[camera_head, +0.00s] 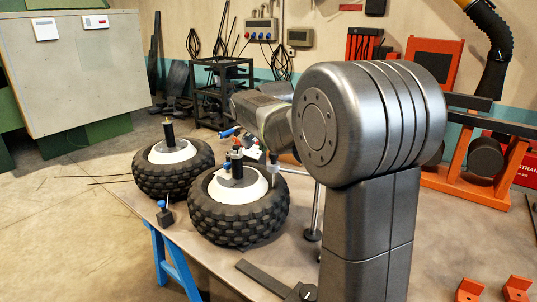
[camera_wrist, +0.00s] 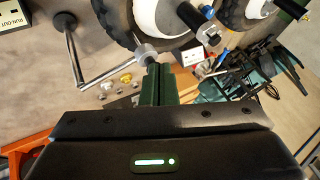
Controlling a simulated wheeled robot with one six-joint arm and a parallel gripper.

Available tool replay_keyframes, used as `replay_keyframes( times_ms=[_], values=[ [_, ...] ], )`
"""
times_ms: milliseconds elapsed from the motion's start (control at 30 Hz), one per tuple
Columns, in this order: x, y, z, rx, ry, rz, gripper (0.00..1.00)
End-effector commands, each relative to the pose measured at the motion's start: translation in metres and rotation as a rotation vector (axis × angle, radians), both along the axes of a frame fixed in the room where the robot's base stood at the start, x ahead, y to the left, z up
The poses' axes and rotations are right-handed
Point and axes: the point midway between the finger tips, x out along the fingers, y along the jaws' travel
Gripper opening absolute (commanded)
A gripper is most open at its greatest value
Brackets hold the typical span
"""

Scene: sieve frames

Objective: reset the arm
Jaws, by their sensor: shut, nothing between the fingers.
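My arm rises at the right of the head view, and its forearm reaches left over the table (camera_head: 210,262). In the wrist view the dark green fingers of my gripper (camera_wrist: 157,72) are side by side and shut, with nothing seen between them. In the head view I cannot clearly make the fingers out near the wheels. A left wheel (camera_head: 150,184) and a right wheel (camera_head: 222,226), both with knobbly black tyres and white hubs, lie flat on the table. In the wrist view the tyres (camera_wrist: 112,18) show beyond the fingertips; I cannot tell the gap.
A thin metal stand (camera_head: 316,215) is by my arm. A dark flat bar (camera_head: 262,279) lies at the table's front. Orange brackets (camera_head: 469,290) sit at the lower right. A black rack (camera_head: 222,88) and a tilted board (camera_head: 75,70) stand behind. The floor at left is mostly clear.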

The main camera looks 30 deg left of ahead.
Motion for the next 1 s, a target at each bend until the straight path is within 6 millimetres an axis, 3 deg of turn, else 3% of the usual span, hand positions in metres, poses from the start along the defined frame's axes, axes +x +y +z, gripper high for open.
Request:
replay_keyframes(
  times_ms=[567,1000],
  values=[
    [0.001,0.000,-0.001,-0.001,0.002,-0.001,0.00],
    [0.048,0.001,-0.063,-0.004,0.003,-0.003,0.00]
  ],
)
